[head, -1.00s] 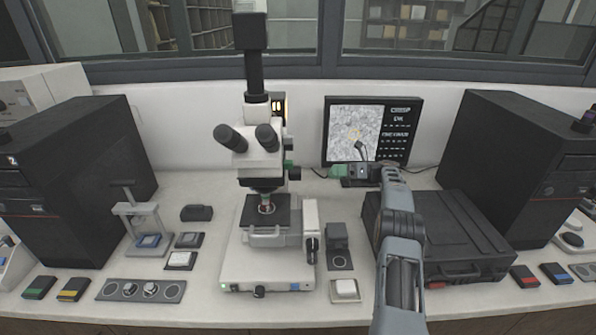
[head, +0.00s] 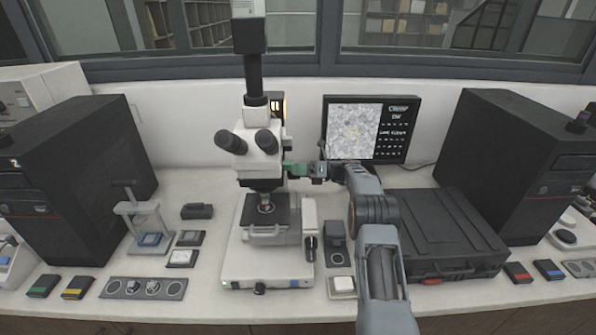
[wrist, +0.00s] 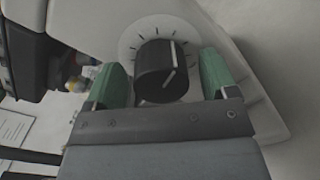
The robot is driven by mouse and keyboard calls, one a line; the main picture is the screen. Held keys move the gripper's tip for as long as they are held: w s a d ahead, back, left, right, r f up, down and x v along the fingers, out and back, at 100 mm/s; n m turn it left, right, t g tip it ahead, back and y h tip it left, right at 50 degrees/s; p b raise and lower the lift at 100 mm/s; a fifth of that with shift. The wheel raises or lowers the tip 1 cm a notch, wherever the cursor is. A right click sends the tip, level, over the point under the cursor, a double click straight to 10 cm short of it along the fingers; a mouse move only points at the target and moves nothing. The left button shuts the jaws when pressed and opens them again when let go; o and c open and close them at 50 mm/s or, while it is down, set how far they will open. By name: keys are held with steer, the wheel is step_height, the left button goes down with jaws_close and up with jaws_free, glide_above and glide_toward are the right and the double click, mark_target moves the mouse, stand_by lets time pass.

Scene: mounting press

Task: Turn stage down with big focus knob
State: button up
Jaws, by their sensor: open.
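The white microscope (head: 257,165) stands mid-bench with its black stage (head: 265,210) under the objective. In the wrist view a large black knob (wrist: 158,72) with a white pointer line sits on a pale round dial with black tick marks. My gripper (head: 290,169) is at the right side of the microscope body, at head height above the stage. In the wrist view its green fingers (wrist: 165,80) are open, one on each side of the knob, with gaps visible. My gripper hides the knob in the head view.
A monitor (head: 370,130) stands behind my arm. A black case (head: 440,230) lies to the right of it. A small black block (head: 337,240) and a white-topped piece (head: 342,285) sit right of the microscope base. Lower black knobs (head: 311,245) show on the base's right side.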

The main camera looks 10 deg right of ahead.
steer(key=c, duration=0.9)
steer(key=shift+f, duration=0.1)
